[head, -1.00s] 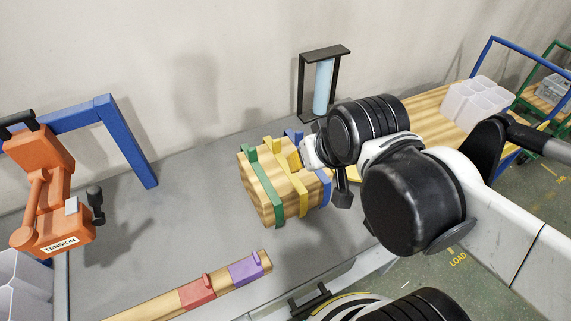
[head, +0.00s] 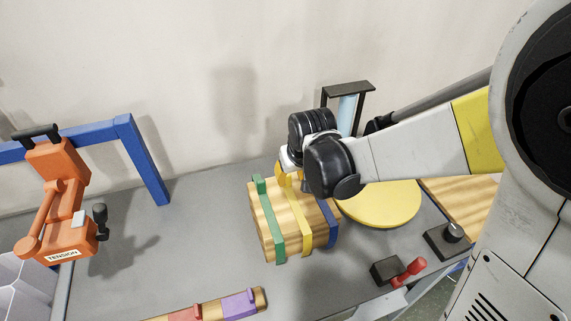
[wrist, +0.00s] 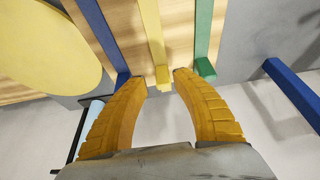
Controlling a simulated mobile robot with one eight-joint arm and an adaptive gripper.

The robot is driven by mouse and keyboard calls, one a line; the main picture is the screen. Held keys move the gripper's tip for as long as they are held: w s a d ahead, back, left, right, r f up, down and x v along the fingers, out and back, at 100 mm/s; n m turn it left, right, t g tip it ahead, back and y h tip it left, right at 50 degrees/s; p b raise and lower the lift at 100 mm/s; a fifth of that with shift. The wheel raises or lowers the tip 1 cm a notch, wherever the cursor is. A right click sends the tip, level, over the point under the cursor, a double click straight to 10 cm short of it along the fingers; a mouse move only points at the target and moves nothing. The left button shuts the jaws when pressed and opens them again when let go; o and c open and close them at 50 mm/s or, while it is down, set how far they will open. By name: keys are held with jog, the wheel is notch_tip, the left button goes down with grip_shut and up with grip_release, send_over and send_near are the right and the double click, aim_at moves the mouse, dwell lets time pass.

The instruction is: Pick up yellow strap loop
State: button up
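The yellow strap loop (head: 304,224) runs around a wooden slatted bundle (head: 285,222) on the grey table, between a green strap (head: 270,224) and a blue strap (head: 331,222). In the wrist view the yellow strap (wrist: 152,38) ends in a small raised tab between the fingertips. My gripper (wrist: 160,76) has its two yellow ribbed fingers spread apart, one on each side of that tab, with gaps showing. In the head view my gripper (head: 285,176) is at the far top edge of the bundle, partly hidden by my wrist.
A yellow round disc (head: 382,206) lies right of the bundle. A black frame with a light-blue cylinder (head: 347,112) stands behind. An orange tension tool (head: 62,205) is at left. A wooden bar with red and purple straps (head: 238,302) lies in front. A red-handled device (head: 398,272) is front right.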

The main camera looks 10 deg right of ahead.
aim_at(288, 184)
jog(key=b+x, duration=0.2)
jog(key=x, duration=0.5)
jog(key=shift+w+a+b, duration=0.1)
jog(key=shift+a+b, duration=0.05)
jog(key=shift+b, duration=0.25)
jog(key=shift+r, duration=0.1)
jog(key=shift+c, duration=0.5)
grip_shut()
